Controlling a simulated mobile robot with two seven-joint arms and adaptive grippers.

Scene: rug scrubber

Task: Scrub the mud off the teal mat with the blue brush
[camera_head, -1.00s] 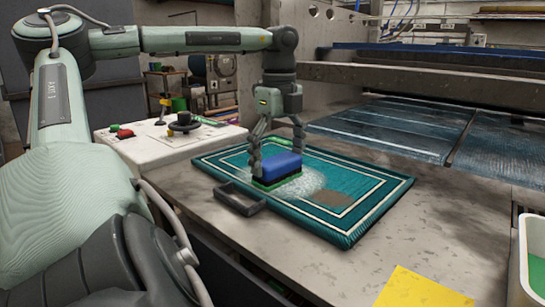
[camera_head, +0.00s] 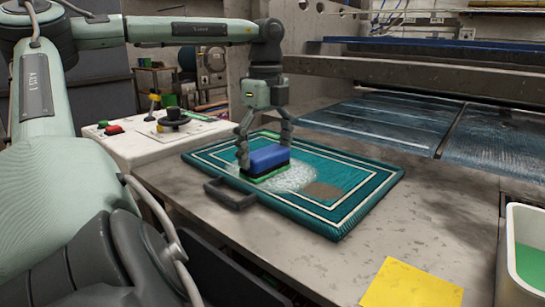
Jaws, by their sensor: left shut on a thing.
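The teal mat (camera_head: 360,175) with white border lines lies flat on the worktable. A brown mud patch (camera_head: 322,191) shows on it right of the middle. White foam (camera_head: 292,178) lies on the mat between the brush and the mud. The blue brush (camera_head: 268,158), with a dark band and green lower part, rests on the mat's left half at the foam's left edge. My left gripper (camera_head: 264,150) points down and is shut on the brush, its fingers at either end. My right gripper is not in view.
A dark handle (camera_head: 230,194) sits at the mat's near left edge. A white control box (camera_head: 150,140) with buttons stands behind left. A yellow sheet (camera_head: 412,285) lies in front. A white bin (camera_head: 522,250) with green contents stands at right. The table's right side (camera_head: 430,215) is mostly clear.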

